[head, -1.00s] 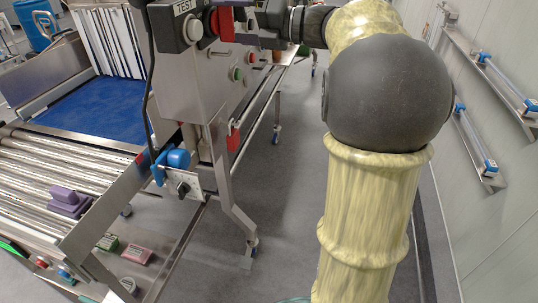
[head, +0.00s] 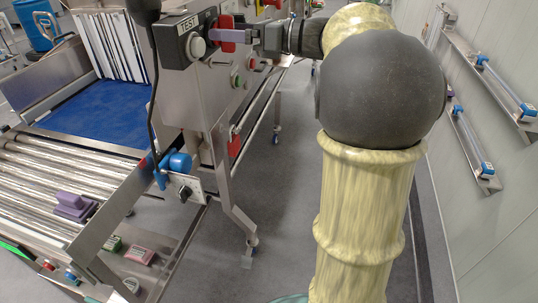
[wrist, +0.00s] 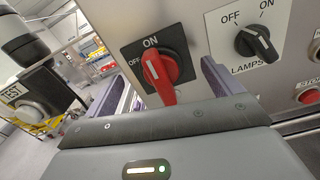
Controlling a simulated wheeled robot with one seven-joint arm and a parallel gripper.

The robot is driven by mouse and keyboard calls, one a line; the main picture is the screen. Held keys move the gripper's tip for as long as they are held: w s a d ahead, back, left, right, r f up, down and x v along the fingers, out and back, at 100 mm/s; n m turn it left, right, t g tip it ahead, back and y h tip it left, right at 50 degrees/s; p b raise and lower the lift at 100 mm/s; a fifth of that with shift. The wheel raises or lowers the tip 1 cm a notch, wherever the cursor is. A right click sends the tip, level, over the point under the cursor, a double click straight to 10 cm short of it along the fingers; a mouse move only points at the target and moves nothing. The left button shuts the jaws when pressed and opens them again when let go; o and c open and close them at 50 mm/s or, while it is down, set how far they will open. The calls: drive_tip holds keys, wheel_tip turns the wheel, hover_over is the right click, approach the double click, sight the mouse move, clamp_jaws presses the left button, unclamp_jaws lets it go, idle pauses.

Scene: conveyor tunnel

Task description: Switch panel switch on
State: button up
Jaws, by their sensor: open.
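A red rotary switch (wrist: 160,72) sits on a black plate marked ON at the top and OFF at the left. The white mark on its handle points up towards ON, leaning slightly left. It also shows in the head view (head: 225,22) on the upper part of the steel panel. My gripper (wrist: 160,88) is open, with a purple finger on each side of the red handle. In the head view my gripper (head: 232,36) reaches the switch from the right. I cannot tell whether a finger touches the handle.
Right of the red switch is a black LAMPS knob (wrist: 257,42) with OFF and ON marks. A red stop button (wrist: 308,96) is at the far right. The TEST button (head: 196,46) stands out left of the switch. Rollers (head: 50,185) lie at the left.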

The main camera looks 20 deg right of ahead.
drive_tip(key=s+d+n+b, duration=0.2)
drive_tip(key=s+d+b, duration=0.2)
drive_tip(key=s+d, duration=0.8)
drive_tip(key=w+d+r+m+t+h+p, duration=0.2)
drive_tip(key=w+m+t+h+p, duration=0.2)
drive_tip(key=w+m+t+h, duration=0.7)
drive_tip(key=w+f+m+g+h+p, duration=0.35)
drive_tip(key=f+m, duration=0.55)
drive_tip(key=m, duration=1.1)
drive_tip(key=s+a+f+m+g+p, duration=0.2)
drive_tip(key=s+a+f+m+g, duration=0.5)
drive_tip(key=s+f, duration=0.3)
drive_tip(key=s+a+f+m+g+p, duration=0.3)
drive_tip(key=s+a+f+m+g, duration=0.4)
drive_tip(key=s+f, duration=0.3)
drive_tip(key=shift+s+m+g, duration=0.35)
drive_tip(key=shift+s+m, duration=0.3)
drive_tip(key=shift+m, duration=0.05)
